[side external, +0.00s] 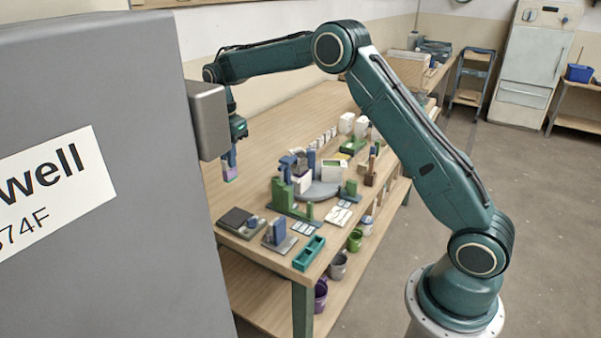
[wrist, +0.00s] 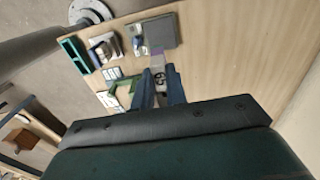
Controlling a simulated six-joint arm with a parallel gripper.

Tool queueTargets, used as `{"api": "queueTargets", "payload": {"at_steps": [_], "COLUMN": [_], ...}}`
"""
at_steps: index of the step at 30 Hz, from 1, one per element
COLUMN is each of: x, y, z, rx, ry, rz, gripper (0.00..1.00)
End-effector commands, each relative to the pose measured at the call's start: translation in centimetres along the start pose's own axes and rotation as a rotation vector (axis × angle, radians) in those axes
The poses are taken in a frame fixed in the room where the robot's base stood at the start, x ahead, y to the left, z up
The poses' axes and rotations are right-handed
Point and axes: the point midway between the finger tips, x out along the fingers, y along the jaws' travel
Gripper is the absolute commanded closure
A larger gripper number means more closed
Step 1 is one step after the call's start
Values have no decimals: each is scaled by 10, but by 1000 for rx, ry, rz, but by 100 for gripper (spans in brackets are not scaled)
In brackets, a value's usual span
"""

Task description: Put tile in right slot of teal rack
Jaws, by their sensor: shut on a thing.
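My gripper (side external: 231,158) hangs over the left part of the bench, shut on a small tile (side external: 230,174). The teal rack (side external: 314,258) lies at the front corner of the bench, right of and apart from my gripper. The teal rack (wrist: 77,53) also shows at upper left in the wrist view. Its slots look dark and small; their contents are unclear.
A dark flat block (side external: 236,217) and a grey base with blue uprights (side external: 279,232) stand left of the rack. Green uprights and a round grey stand (side external: 319,190) crowd the middle. A large grey cabinet (side external: 95,180) hides the left side. Bare bench lies behind.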

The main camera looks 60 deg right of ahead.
Motion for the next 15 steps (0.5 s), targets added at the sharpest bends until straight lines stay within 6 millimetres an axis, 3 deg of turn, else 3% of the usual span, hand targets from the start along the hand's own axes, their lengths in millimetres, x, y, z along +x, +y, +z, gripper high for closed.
{"api": "queueTargets", "payload": {"at_steps": [8,15], "x": [-3,-7], "y": [22,56], "z": [-7,-16], "rx": [1,2], "ry": [0,0], "rz": [2,2], "gripper": [100,100]}}
